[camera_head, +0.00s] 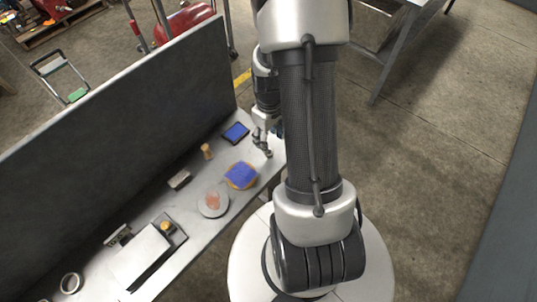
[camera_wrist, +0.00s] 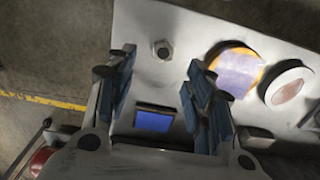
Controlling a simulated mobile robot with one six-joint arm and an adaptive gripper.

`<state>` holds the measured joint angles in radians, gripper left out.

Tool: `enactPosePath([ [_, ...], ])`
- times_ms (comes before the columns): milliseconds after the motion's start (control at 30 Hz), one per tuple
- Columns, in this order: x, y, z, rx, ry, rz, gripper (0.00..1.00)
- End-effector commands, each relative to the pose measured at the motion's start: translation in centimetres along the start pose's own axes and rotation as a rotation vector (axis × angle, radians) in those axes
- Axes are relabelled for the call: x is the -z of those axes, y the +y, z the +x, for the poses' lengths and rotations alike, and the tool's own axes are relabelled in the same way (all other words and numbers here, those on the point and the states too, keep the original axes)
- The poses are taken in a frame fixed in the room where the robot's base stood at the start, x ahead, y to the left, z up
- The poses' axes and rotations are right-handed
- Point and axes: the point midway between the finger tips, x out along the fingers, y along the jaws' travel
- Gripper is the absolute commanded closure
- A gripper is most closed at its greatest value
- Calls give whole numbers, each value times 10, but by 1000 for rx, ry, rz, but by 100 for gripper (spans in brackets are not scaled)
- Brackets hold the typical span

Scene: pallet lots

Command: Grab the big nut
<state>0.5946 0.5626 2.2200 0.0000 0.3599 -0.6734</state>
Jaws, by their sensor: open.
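A big grey hex nut (camera_wrist: 163,50) with a dark round hole lies on the light tabletop (camera_wrist: 185,25) in the wrist view. It sits just beyond my gripper, roughly midway across the gap between the two fingers. My gripper (camera_wrist: 160,75) is open, with blue-padded fingers spread apart and nothing between them. In the head view, my gripper (camera_head: 262,143) hangs over the far right end of the bench. I cannot make out the nut clearly there.
A blue square in a dark frame (camera_head: 236,132), a blue-topped orange disc (camera_head: 241,175), a white dish (camera_head: 213,200) and a wooden peg (camera_head: 207,151) stand nearby. A dark upright panel (camera_head: 130,110) backs the bench. A white box (camera_head: 140,255) is at the near end.

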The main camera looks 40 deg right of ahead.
Motion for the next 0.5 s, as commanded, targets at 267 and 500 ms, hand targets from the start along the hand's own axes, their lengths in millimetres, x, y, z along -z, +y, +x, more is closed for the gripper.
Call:
enactPosePath([
  [267, 0, 0, 19, 0, 0, 0, 52],
  [500, -4, -4, 53, 1, -1, 0, 52],
])
